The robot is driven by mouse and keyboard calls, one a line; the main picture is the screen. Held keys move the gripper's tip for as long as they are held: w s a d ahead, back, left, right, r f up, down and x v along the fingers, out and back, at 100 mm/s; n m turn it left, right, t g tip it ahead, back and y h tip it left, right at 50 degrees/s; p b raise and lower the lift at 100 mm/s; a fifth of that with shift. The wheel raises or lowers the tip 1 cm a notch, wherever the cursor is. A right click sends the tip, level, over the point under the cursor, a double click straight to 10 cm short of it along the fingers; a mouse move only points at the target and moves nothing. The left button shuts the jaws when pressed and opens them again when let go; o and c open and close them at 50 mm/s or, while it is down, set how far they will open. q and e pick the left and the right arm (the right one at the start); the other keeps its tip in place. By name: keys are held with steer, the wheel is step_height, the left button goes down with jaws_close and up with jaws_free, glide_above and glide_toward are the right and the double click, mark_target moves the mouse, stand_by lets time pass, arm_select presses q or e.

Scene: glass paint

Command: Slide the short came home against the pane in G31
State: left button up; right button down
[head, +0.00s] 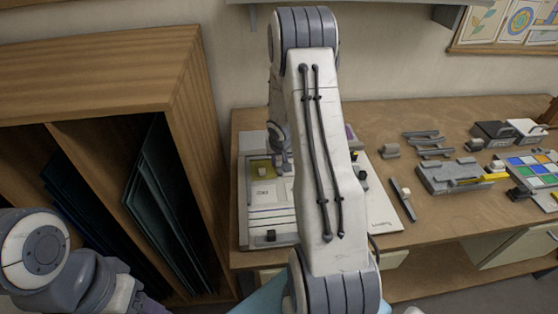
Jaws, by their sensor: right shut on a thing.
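My right arm rises through the middle of the head view and bends down at the back. I cannot tell whether the came touches the pane. My left arm is at the lower left, and its gripper is out of view.
My right forearm covers the middle of the board. To the right on the bench are grey bars (428,141), a grey block fixture (453,177), a dark tool (403,199) and a tray of coloured squares (535,168). A wooden rack (105,75) with dark sheets stands left.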

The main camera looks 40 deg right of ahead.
steer(key=shift+w+a+b, duration=0.3)
steer(key=shift+a+b, duration=0.05)
steer(key=shift+a, duration=0.15)
stand_by(0.6)
steer(key=c, duration=0.6)
jaws_free()
step_height(320, 180, up, 7)
steer(key=p, duration=0.6)
steer(key=shift+p, duration=0.4)
